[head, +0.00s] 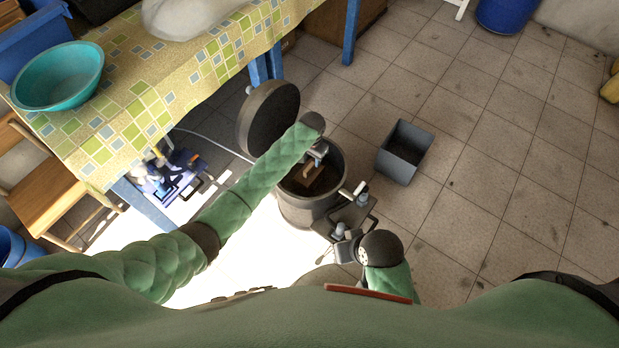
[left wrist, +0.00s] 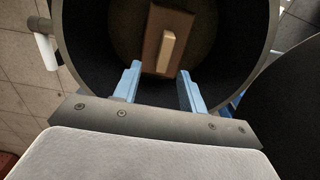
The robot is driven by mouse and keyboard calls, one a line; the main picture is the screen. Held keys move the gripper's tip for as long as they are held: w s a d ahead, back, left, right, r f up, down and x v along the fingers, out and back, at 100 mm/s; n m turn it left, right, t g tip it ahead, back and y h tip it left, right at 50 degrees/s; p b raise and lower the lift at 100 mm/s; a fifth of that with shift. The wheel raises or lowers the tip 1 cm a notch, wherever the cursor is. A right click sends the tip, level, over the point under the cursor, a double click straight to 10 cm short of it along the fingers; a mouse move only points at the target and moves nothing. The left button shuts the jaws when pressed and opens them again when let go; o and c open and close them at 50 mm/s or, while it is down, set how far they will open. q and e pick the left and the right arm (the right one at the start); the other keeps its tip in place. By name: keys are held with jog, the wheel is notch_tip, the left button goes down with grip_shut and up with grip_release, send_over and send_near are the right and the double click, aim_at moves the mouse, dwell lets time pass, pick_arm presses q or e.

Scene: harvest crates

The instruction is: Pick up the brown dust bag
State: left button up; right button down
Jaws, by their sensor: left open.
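The brown dust bag (head: 304,181) lies at the bottom of a dark round canister (head: 311,212). In the left wrist view the bag (left wrist: 155,52) is a brown block with a raised beige bar (left wrist: 166,52) on its top face. My left gripper (head: 318,158) reaches down at the canister's mouth, partly covering the bag in the head view. Its two blue fingers (left wrist: 158,72) are apart with nothing between them, near the lower end of the bag. My right gripper (head: 350,226) is low beside the canister; its jaws are hard to make out.
The canister's round lid (head: 262,120) stands open behind my left arm. A grey bin (head: 404,152) stands on the tiles to the right. A table with a patterned cloth (head: 130,115) is at the left, with a wooden chair (head: 50,190) beside it.

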aim_at(309, 167)
pick_arm(q)
jog(key=shift+a+f, duration=0.2)
jog(key=shift+f, duration=1.7)
jog(key=shift+a+f, duration=0.2)
jog(key=shift+f, duration=1.65)
grip_shut()
